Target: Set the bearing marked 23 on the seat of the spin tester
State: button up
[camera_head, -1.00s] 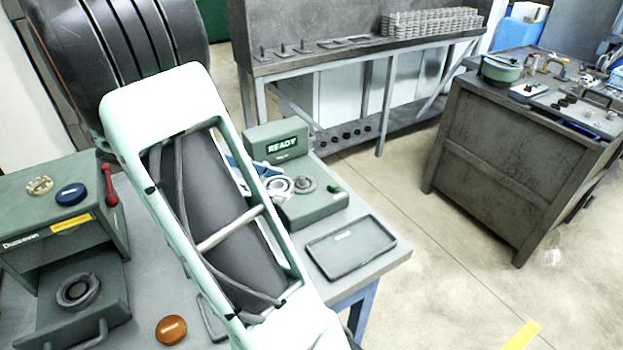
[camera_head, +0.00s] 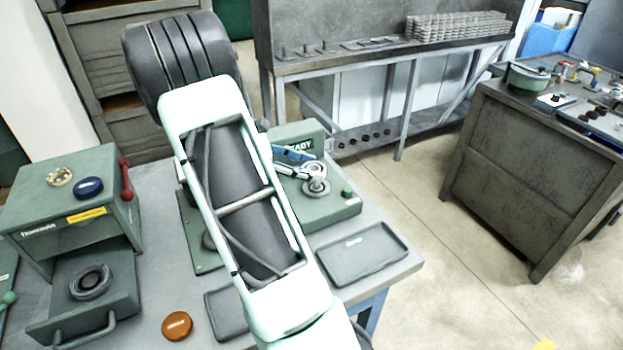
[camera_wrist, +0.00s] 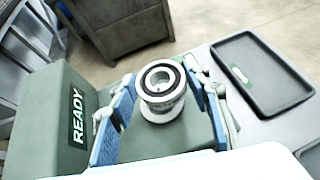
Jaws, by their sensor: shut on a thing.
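The spin tester (camera_head: 335,212) is a green box with a READY display at its back; its round grey seat (camera_head: 316,187) is on top. My gripper (camera_wrist: 162,84) with blue finger pads is shut on a silver bearing (camera_wrist: 163,80), which has a dark ring around its bore. In the head view the bearing (camera_head: 313,170) appears just above the seat, with part of the seat post still showing. In the wrist view it lines up over the round seat (camera_wrist: 160,110), whose lower part shows beneath it. I cannot read a 23 on it or tell whether it touches the seat.
A green press-like machine (camera_head: 75,200) stands at left with a blue cap and red handle. An orange disc (camera_head: 177,326) lies in front. My arm hides the table's middle.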

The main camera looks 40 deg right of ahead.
aim_at(311, 190)
jog(key=shift+w+d+f, duration=0.2)
jog(key=shift+d+f, duration=0.5)
jog(key=shift+f, duration=0.15)
jog(key=shift+w+d+f, duration=0.1)
jog(key=shift+d+f, duration=0.05)
jog(key=shift+f, duration=0.8)
jog(key=shift+d+f, duration=0.1)
jog(key=shift+f, duration=0.8)
jog(key=o, duration=1.3)
jog(key=shift+f, duration=0.15)
jog(key=shift+o, duration=0.2)
jog(key=shift+r, duration=0.2)
jog(key=v, duration=1.2)
